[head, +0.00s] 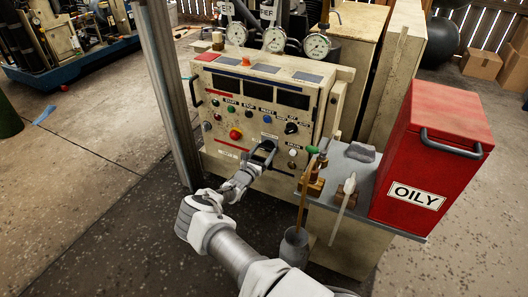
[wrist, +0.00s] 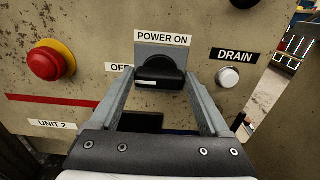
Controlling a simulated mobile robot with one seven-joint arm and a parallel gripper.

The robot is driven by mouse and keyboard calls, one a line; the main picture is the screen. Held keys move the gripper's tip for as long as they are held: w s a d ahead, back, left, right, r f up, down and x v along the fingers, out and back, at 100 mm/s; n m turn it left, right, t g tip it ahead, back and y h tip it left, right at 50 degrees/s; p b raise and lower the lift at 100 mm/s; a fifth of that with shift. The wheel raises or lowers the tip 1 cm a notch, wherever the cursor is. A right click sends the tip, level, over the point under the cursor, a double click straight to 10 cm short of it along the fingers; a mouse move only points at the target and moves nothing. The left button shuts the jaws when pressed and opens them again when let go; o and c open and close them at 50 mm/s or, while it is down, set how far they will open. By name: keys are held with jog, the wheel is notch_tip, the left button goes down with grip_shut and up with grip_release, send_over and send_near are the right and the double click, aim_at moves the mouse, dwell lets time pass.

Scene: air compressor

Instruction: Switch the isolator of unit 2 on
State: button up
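The isolator is a black rotary handle on a grey plate (wrist: 147,50), low on the cream control panel. In the wrist view its black handle (wrist: 160,72) lies roughly level under the "POWER ON" label, with a small pale mark at its lower left. An "OFF" label (wrist: 119,67) at its left is partly hidden by a finger. My gripper (wrist: 160,80) is open, its fingers on either side of the handle; I cannot tell if they touch it. In the head view my gripper (head: 262,160) reaches the panel at the isolator. A "UNIT 2" label (wrist: 56,124) is at lower left.
A red push button (wrist: 45,62) sits left of the isolator, and a white "DRAIN" button (wrist: 228,78) right. A metal post (head: 167,80) rises at left.

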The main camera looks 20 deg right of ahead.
jog(key=c, duration=0.6)
jog(key=shift+o, duration=0.2)
jog(key=shift+m, duration=0.4)
jog(key=m+p, duration=0.2)
jog(key=m, duration=0.2)
jog(key=shift+s, duration=0.1)
jog(key=m+p, duration=0.1)
jog(key=m, duration=0.3)
jog(key=shift+d, duration=0.1)
jog(key=m+p, duration=0.1)
jog(key=m, duration=0.4)
jog(key=shift+s+f+p, duration=0.1)
jog(key=shift+f+p, duration=0.05)
jog(key=shift+p, duration=0.25)
jog(key=shift+f+m+p, duration=0.15)
jog(key=shift+m+p, duration=0.35)
jog(key=shift+m, duration=1.5)
